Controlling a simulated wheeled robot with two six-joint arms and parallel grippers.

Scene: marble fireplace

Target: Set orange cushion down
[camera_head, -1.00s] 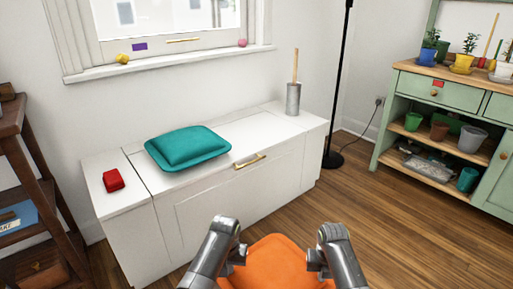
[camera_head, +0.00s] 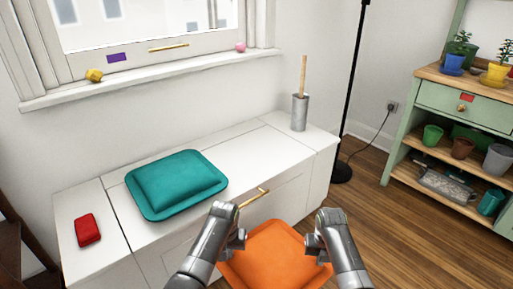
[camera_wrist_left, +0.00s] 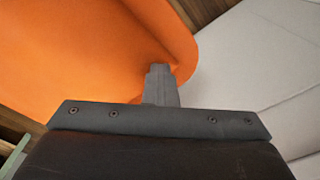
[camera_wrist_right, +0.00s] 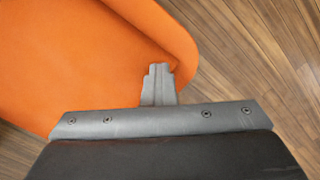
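The orange cushion (camera_head: 273,258) is held between my two grippers in front of the white bench, at the bottom of the head view. My left gripper (camera_head: 238,240) is shut on its left far corner; the left wrist view shows the finger over the orange edge (camera_wrist_left: 110,50). My right gripper (camera_head: 312,243) is shut on its right far corner; the right wrist view shows the same with the cushion (camera_wrist_right: 95,60) above wooden floor. The lower part of the cushion is cut off by the head frame.
The white bench (camera_head: 245,165) carries a teal cushion (camera_head: 177,184), a red object (camera_head: 88,229) at the left and a grey cylinder with a wooden stick (camera_head: 299,112) at the right. Its top right of the teal cushion is clear. A black lamp pole (camera_head: 355,90) stands beyond its right end.

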